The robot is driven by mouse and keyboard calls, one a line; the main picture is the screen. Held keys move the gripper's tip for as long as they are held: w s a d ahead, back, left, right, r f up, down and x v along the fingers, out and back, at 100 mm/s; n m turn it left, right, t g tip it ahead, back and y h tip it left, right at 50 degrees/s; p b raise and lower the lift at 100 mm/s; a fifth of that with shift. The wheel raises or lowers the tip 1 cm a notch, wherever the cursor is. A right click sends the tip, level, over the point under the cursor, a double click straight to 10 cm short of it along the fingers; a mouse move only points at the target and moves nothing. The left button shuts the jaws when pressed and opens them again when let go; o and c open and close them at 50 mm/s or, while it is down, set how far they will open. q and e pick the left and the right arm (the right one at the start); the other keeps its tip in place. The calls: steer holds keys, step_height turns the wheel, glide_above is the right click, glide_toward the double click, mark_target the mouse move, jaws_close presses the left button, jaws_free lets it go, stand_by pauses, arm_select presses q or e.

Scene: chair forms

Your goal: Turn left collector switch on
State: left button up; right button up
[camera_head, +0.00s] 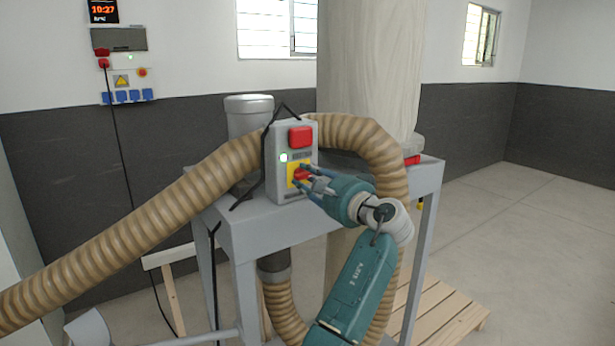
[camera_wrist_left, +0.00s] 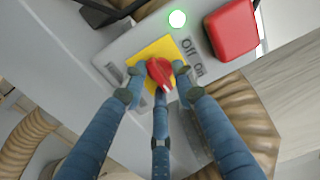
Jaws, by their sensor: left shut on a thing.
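The collector's grey switch box (camera_head: 274,150) is mounted on a grey metal frame. On its yellow plate (camera_wrist_left: 152,50) is a red rotary knob (camera_wrist_left: 158,73), with "Off" and "On" labels (camera_wrist_left: 193,56) beside it in the left wrist view. A round indicator light (camera_head: 283,157) on the box glows pale green. My left gripper (camera_head: 304,176) is at the box front, its three blue fingers closed around the knob; it also shows in the left wrist view (camera_wrist_left: 157,82). The fingers partly hide the knob in the head view. My right gripper is out of view.
A red cover or button (camera_head: 300,137) sits above the knob. Ribbed tan hoses (camera_head: 130,235) run left and arch behind the box. A pale filter bag (camera_head: 368,70) stands behind. A wooden pallet (camera_head: 450,315) lies at the lower right; the right floor is clear.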

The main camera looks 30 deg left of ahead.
arm_select(q)
steer(key=shift+f, duration=0.55)
steer(key=o, duration=0.9)
steer(key=shift+d, duration=0.1)
steer(key=shift+c, duration=0.2)
steer(key=shift+r, duration=0.1)
steer(key=shift+w+r, duration=0.1)
steer(key=v, duration=1.2)
